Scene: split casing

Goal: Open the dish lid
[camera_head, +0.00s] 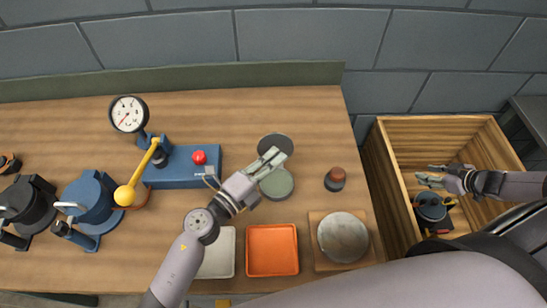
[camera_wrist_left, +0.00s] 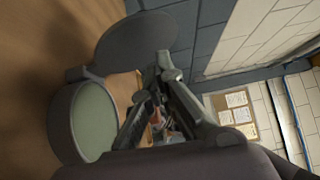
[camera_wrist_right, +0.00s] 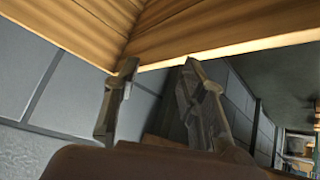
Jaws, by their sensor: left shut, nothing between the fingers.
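The round dish (camera_head: 277,185) has a pale green inside and stands on the wooden table. Its dark round lid (camera_head: 279,140) is hinged at the back and stands swung open, away from the dish's mouth. In the left wrist view the dish (camera_wrist_left: 88,120) and the raised lid (camera_wrist_left: 137,42) show beside the fingers. My left gripper (camera_head: 273,159) is shut and empty, close to the hinge side of the dish and the lid; whether it touches the lid I cannot tell. My right gripper (camera_head: 424,174) is open and empty over the wooden crate; it also shows in the right wrist view (camera_wrist_right: 158,72).
A blue box with a red button (camera_head: 199,157), a gauge (camera_head: 128,114) and a yellow-knobbed lever (camera_head: 125,195) stand to the left. A brown-topped knob (camera_head: 336,178) is right of the dish. White (camera_head: 218,255) and orange (camera_head: 272,250) trays lie in front. The crate (camera_head: 400,215) is at right.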

